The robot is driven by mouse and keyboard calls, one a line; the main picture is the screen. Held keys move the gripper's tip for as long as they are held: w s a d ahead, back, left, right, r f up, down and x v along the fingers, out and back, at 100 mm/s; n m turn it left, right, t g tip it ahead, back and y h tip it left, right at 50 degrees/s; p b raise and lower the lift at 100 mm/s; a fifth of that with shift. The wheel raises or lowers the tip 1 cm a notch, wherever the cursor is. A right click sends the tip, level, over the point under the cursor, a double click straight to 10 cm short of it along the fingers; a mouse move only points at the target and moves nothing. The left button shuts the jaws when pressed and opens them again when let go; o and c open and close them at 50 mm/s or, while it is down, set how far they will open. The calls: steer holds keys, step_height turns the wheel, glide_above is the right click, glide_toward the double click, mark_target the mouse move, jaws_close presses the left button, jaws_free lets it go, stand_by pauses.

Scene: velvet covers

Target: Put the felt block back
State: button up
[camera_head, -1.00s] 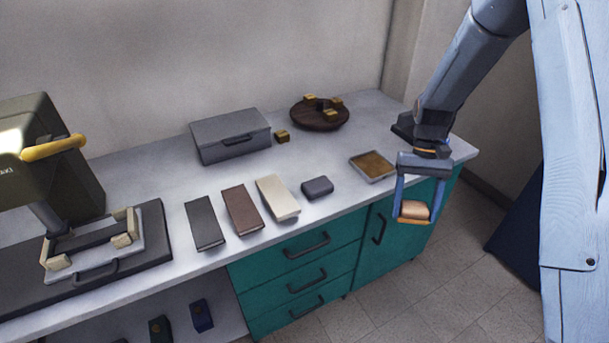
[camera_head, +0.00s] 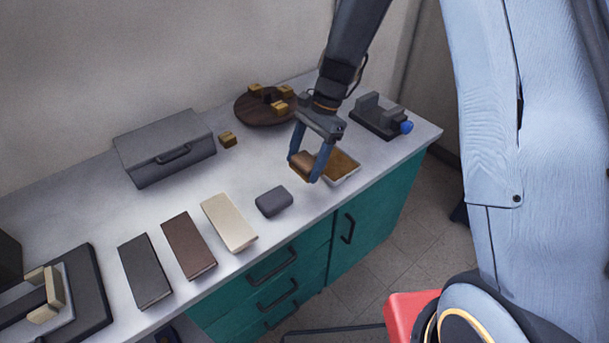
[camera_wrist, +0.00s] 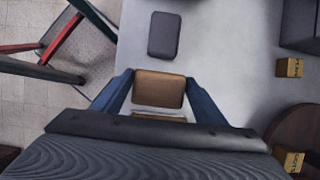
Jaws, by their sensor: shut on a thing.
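My gripper (camera_head: 304,170) is shut on a small tan-brown block (camera_head: 301,159), seemingly the felt block, and holds it over the counter. In the wrist view the block (camera_wrist: 158,88) sits between the two blue fingers. A shallow light-rimmed tray (camera_head: 346,178) with a brown floor lies just right of and partly behind the fingers. The block's underside and its exact height are hidden. A dark grey rounded block (camera_head: 274,201) lies on the counter to the left of the gripper; it also shows in the wrist view (camera_wrist: 165,35).
A dark round board (camera_head: 243,108) with small yellowish blocks stands behind. A dark fixture with a blue knob (camera_head: 380,118) is at the right. A grey case (camera_head: 150,155) and three flat covers (camera_head: 189,246) lie left. The counter's front edge is close.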

mark_target(303, 188)
steer(key=shift+x, duration=1.25)
steer(key=shift+w+d+f+p, duration=0.15)
steer(key=shift+f+p, duration=0.25)
steer(key=shift+f, duration=0.55)
steer(key=shift+w+d+f+p, duration=0.1)
steer(key=shift+f+p, duration=0.25)
steer(key=shift+f, duration=0.65)
steer(key=shift+f, duration=0.1)
steer(key=o, duration=1.1)
